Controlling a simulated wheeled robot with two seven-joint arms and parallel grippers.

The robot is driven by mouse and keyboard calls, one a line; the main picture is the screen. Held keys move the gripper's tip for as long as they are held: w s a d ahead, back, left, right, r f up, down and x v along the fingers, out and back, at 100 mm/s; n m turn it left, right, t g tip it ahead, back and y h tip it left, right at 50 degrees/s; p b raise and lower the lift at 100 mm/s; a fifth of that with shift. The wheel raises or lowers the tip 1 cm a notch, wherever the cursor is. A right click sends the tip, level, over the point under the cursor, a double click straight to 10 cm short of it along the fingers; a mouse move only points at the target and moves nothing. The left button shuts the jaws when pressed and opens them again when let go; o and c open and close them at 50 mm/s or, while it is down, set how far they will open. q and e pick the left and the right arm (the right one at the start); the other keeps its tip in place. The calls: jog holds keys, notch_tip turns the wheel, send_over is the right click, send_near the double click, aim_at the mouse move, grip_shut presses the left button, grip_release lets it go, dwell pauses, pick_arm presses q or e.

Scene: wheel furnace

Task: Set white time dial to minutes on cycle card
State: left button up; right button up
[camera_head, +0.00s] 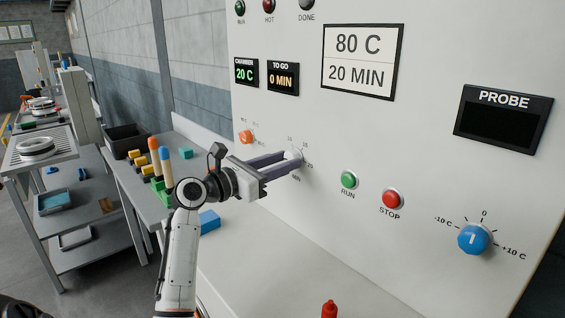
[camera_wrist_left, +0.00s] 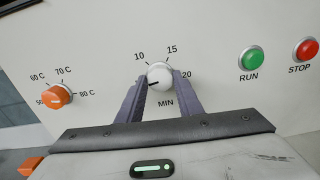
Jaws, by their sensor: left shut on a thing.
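The white time dial (camera_wrist_left: 159,73) is on the panel above the word MIN, with 10, 15 and 20 printed around it. Its dark mark seems to point left, below the 10. My left gripper (camera_wrist_left: 160,88) has a finger on each side of the dial and is shut on it. In the head view my left gripper (camera_head: 293,161) reaches the panel and partly hides the white dial (camera_head: 291,154). The cycle card (camera_head: 361,62) reads 80 C and 20 MIN. My right gripper is not in view.
The orange temperature dial (camera_wrist_left: 56,96) is left of the white dial. The green RUN button (camera_head: 348,179), red STOP button (camera_head: 393,199) and blue dial (camera_head: 473,239) are to its right. The TO GO display (camera_head: 283,78) reads 0 MIN.

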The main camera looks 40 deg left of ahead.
pick_arm(q)
jog(key=shift+f+n+b, duration=0.1)
jog(key=shift+n+b, duration=5.2)
jog(key=shift+n, duration=10.9)
